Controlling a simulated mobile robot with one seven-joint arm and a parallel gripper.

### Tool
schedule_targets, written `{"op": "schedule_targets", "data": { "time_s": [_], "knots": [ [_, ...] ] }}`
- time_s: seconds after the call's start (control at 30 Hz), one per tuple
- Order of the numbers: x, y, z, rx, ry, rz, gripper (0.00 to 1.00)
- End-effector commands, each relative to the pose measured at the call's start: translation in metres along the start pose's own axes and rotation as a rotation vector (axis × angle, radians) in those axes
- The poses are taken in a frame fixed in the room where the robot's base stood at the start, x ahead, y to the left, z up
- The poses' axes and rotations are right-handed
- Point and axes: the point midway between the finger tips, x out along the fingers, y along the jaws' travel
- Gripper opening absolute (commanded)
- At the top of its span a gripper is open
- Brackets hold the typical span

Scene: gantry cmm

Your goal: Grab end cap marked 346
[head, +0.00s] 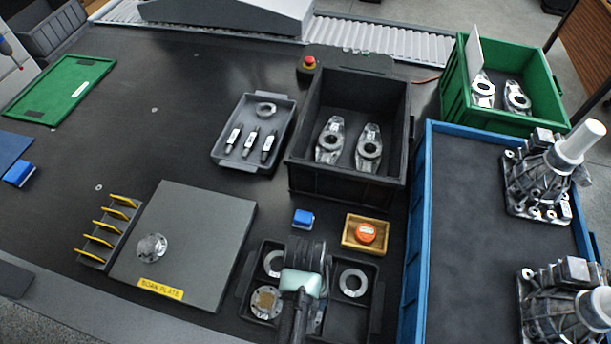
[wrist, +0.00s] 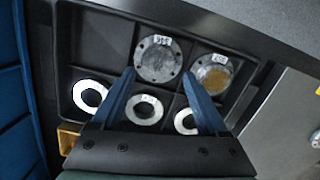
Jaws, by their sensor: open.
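The compartment tray holds two round metal end caps. One end cap (wrist: 159,60) sits in the middle far compartment in the wrist view, with a small white label that seems to read 346, upside down. A second end cap (wrist: 213,75), with a brownish centre, lies to its right; its label is hard to read. It also shows in the head view (head: 266,302). My gripper (wrist: 158,75) is open and empty, its blue fingers pointing toward the first cap, one on each side in the picture. In the head view my arm mostly hides that cap.
The dark tray (head: 376,312) also holds several pale rings, one labelled (wrist: 147,101). A blue crate (head: 413,250) stands close at right. An orange tray (head: 350,246) with a round orange item, a blue block (head: 303,218) and a grey plate (head: 190,235) are nearby.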

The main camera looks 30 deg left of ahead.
Motion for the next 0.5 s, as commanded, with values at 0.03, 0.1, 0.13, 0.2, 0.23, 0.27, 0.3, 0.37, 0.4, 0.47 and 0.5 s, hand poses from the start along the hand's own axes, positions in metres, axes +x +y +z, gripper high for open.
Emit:
{"op": "schedule_targets", "data": {
  "time_s": [0.03, 0.1, 0.13, 0.2, 0.23, 0.27, 0.3, 0.37, 0.4, 0.47, 0.5],
  "knots": [
    [0.008, 0.001, 0.003, 0.001, -0.006, -0.001, 0.77],
    [0.019, 0.002, 0.005, 0.001, -0.005, -0.001, 0.77],
    [0.024, 0.003, 0.006, 0.001, -0.005, -0.001, 0.77],
    [0.034, 0.003, 0.004, 0.0, -0.004, 0.0, 0.77],
    [0.037, 0.002, 0.004, 0.0, -0.003, 0.0, 0.77],
    [0.039, 0.003, 0.004, 0.0, -0.002, 0.0, 0.77],
    [0.041, 0.002, 0.004, 0.0, -0.002, 0.0, 0.77],
    [0.043, 0.002, 0.004, 0.0, -0.001, 0.0, 0.77],
    [0.043, 0.002, 0.004, 0.0, -0.001, 0.0, 0.77],
    [0.043, 0.002, 0.004, 0.0, 0.0, 0.0, 0.77],
    [0.043, 0.002, 0.004, 0.0, 0.0, 0.0, 0.77]
  ]
}}
